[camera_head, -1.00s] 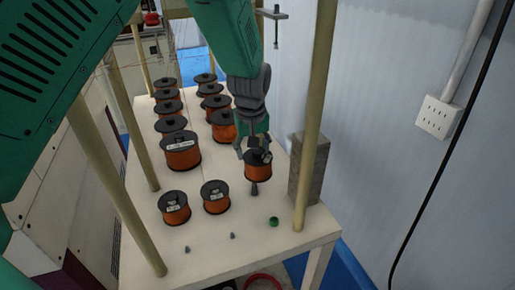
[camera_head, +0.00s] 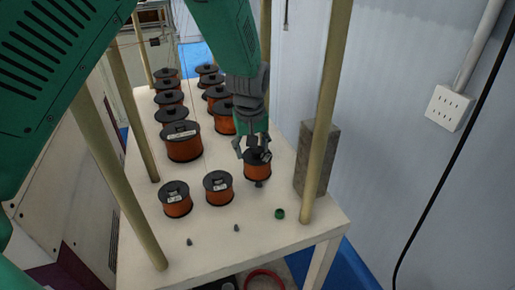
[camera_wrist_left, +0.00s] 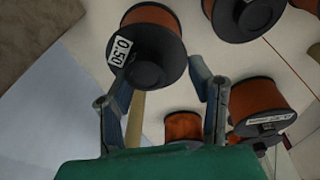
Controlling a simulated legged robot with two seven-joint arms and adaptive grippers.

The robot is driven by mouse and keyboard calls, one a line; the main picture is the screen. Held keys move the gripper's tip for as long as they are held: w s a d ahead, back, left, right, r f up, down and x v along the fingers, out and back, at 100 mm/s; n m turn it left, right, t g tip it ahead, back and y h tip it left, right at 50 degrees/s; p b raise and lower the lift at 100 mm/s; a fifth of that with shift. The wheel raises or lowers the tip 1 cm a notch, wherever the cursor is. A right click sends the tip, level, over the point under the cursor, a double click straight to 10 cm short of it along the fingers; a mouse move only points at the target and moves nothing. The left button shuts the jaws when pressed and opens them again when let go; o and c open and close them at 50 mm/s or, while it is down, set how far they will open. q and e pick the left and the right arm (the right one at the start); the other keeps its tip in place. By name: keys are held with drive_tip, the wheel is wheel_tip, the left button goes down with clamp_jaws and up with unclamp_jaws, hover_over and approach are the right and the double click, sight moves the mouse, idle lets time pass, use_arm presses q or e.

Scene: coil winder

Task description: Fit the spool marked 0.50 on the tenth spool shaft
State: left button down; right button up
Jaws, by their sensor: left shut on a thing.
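My left gripper (camera_head: 254,145) reaches down from the top of the head view and is shut on an orange spool (camera_head: 257,170) with black flanges. The left wrist view shows the 0.50 label on this spool (camera_wrist_left: 147,46), between the fingertips (camera_wrist_left: 166,72). The spool is upright, at the right end of the near row of spools. A dark shaft tip (camera_head: 258,184) shows just below its lower flange. I cannot tell how far the spool is over the shaft. My right gripper is not in view.
Two spools (camera_head: 176,199) (camera_head: 218,188) stand to the left, and a larger one (camera_head: 182,142) behind. Several more fill two rows farther back. A grey block (camera_head: 316,158) and a post (camera_head: 325,120) stand right.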

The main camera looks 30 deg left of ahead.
use_arm(q)
drive_tip(key=shift+a, duration=0.5)
drive_tip(key=shift+d+r+p, duration=0.15)
drive_tip(key=shift+d+p, duration=0.15)
drive_tip(key=shift+d, duration=0.2)
drive_tip(key=shift+s+d+r, duration=0.1)
drive_tip(key=shift+d, duration=0.15)
drive_tip(key=shift+a, duration=0.35)
drive_tip(key=shift+a+f, duration=0.3)
drive_tip(key=shift+a, duration=0.4)
drive_tip(key=shift+d+r, duration=0.25)
drive_tip(key=shift+d, duration=0.9)
drive_tip(key=shift+a+f+p, duration=0.1)
drive_tip(key=shift+a+p, duration=0.25)
drive_tip(key=shift+d, duration=1)
drive_tip(key=shift+a, duration=0.45)
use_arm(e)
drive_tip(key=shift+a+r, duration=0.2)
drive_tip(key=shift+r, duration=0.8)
use_arm(q)
drive_tip(key=shift+d+p, duration=0.3)
drive_tip(key=shift+p, duration=0.15)
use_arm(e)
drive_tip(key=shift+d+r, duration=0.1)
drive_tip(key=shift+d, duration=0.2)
